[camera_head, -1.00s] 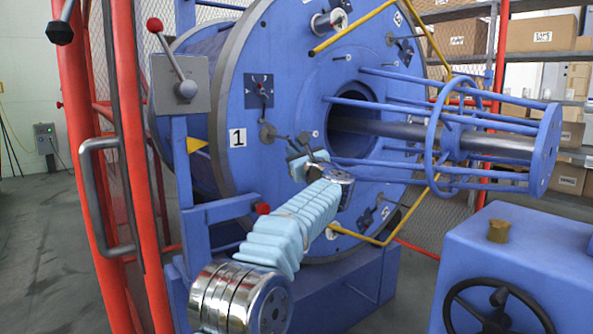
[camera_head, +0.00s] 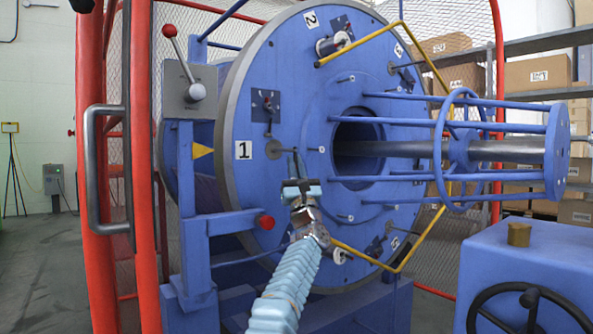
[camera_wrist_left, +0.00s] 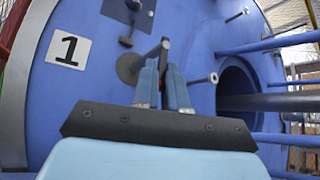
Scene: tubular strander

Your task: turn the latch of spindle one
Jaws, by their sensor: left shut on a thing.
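The big blue disc (camera_head: 240,190) carries a white plate marked 1 (camera_head: 244,150). Just right of the plate is the latch of spindle one (camera_head: 272,147), a grey round hub with a dark lever. My left gripper (camera_head: 297,172) is at this lever, its arm rising from below. In the left wrist view the two blue fingers (camera_wrist_left: 164,82) are shut on the latch's dark lever (camera_wrist_left: 164,46), with the hub (camera_wrist_left: 129,67) to their left. The fingers hide the lower part of the lever. My right gripper is not in view.
A blue cage of rods (camera_head: 440,150) around a grey shaft projects right from the disc. Left stand a lever box (camera_head: 190,90), a red-knobbed bracket (camera_head: 230,222) and red posts (camera_head: 145,200). A blue cabinet with a black handwheel (camera_head: 525,305) is at lower right.

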